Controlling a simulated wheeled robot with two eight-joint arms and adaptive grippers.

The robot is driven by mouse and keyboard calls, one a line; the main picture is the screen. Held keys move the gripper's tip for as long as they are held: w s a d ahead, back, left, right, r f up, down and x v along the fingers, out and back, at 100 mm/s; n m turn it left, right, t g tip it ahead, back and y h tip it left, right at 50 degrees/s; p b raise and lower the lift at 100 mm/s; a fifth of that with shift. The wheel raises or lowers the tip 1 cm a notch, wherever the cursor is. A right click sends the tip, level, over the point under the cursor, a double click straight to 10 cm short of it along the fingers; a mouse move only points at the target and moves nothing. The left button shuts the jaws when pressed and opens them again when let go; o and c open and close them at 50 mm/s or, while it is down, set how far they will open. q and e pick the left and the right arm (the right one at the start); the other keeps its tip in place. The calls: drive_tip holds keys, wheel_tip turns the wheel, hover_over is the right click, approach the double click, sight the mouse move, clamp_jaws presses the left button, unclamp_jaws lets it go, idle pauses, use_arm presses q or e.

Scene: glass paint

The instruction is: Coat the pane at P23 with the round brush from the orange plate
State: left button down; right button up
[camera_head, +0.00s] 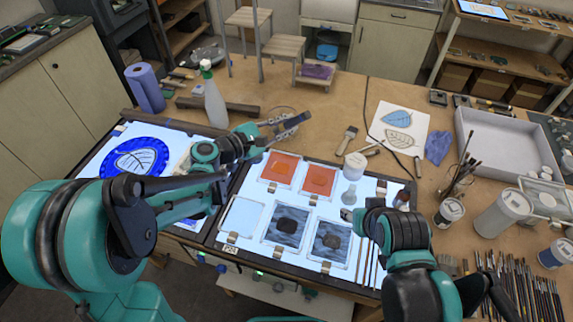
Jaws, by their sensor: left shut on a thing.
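On the lit table, two orange plates (280,168) (319,180) lie in the back row. In the front row are a pale, clear pane (241,217) at the left and two panes with dark grey-blue patches (286,226) (330,241). A small label (230,250), too small to read surely, sits below the pale pane. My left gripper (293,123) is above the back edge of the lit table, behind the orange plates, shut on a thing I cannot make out. I cannot pick out the round brush. My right gripper (376,205) is at the lit table's right side, its fingers largely hidden.
A white spray bottle (213,97) and blue roll (146,88) stand behind. A white jar (354,166), brush cup (462,180), paint pots (502,212) and empty grey tray (508,142) are at right. Several brushes lie front right.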

wheel_tip(320, 180, down, 12)
drive_tip(key=b, duration=1)
use_arm(q)
drive_tip(key=shift+t+h, duration=0.5)
drive_tip(key=shift+h, duration=0.1)
drive_tip(key=shift+f+b, duration=2.1)
drive_tip(key=shift+f, duration=6.4)
use_arm(e)
drive_tip(key=shift+f, duration=1.8)
use_arm(q)
drive_tip(key=shift+f, duration=0.15)
use_arm(e)
drive_tip(key=shift+f, duration=0.3)
use_arm(q)
drive_tip(key=shift+f+b, duration=0.3)
drive_tip(key=shift+b, duration=0.4)
use_arm(e)
drive_tip(key=shift+f, duration=0.4)
use_arm(q)
drive_tip(key=shift+r, duration=0.1)
drive_tip(key=shift+r+p, duration=0.8)
drive_tip(key=shift+r, duration=0.2)
use_arm(e)
drive_tip(key=shift+r, duration=0.8)
